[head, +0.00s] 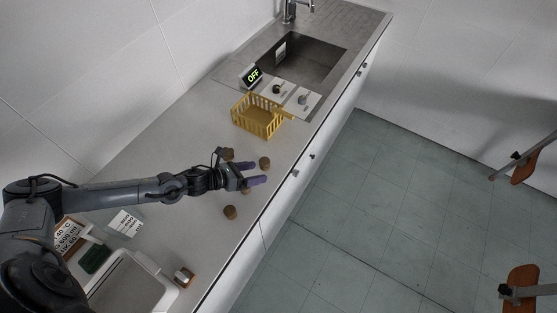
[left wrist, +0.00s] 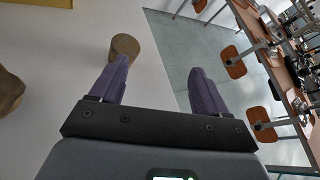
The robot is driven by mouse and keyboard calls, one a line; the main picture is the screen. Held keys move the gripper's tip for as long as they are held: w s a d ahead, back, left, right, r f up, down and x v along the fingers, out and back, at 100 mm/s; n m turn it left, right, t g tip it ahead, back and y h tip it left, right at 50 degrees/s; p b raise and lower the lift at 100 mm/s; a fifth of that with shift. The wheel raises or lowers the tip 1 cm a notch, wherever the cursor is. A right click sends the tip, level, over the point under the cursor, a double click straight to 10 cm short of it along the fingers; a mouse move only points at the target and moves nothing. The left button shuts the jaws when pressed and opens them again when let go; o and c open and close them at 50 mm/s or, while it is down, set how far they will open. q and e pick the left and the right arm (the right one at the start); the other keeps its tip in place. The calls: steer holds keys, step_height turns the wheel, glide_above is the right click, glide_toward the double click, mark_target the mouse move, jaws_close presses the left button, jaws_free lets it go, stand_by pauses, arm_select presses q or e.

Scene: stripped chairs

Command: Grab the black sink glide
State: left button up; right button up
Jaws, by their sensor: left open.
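My left gripper (head: 254,174) is open and empty, with its purple fingers over the counter among several brown, cork-like cylinders. In the left wrist view its two fingers (left wrist: 158,78) are spread apart. One brown cylinder (left wrist: 125,46) stands beyond the left finger, near the counter edge; I cannot tell if they touch. In the head view, one cylinder (head: 265,163) lies just beyond the fingers and another (head: 230,212) lies nearer. The sink (head: 307,62) is at the far end of the counter. I cannot make out a black glide in either view. My right gripper is not in view.
A yellow slatted basket (head: 257,116) stands between the cylinders and the sink. The counter's front edge is close to the fingers.

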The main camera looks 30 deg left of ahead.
mark_target(264, 162)
arm_select(q)
steer(key=a+m, duration=0.1)
steer(key=a+m+b, duration=0.1)
steer(key=a+m, duration=0.1)
steer(key=a+f+m+h, duration=0.1)
steer(key=a, duration=0.1)
steer(key=shift+w+a+m+b, duration=0.2)
steer(key=shift+w+m+b, duration=0.1)
steer(key=shift+b, duration=0.1)
steer(key=shift+w+a+g, duration=0.1)
steer(key=shift+w+g, duration=0.2)
steer(key=shift+w+d+f+m, duration=0.15)
steer(key=shift+w+d+f, duration=0.2)
steer(key=shift+w+d, duration=0.2)
steer(key=shift+w+d+f+m, duration=0.15)
steer(key=shift+w+d+f, duration=0.15)
steer(key=shift+w+d, duration=0.25)
steer(key=shift+x, duration=3.35)
steer(key=shift+a, duration=0.15)
steer(key=c, duration=1)
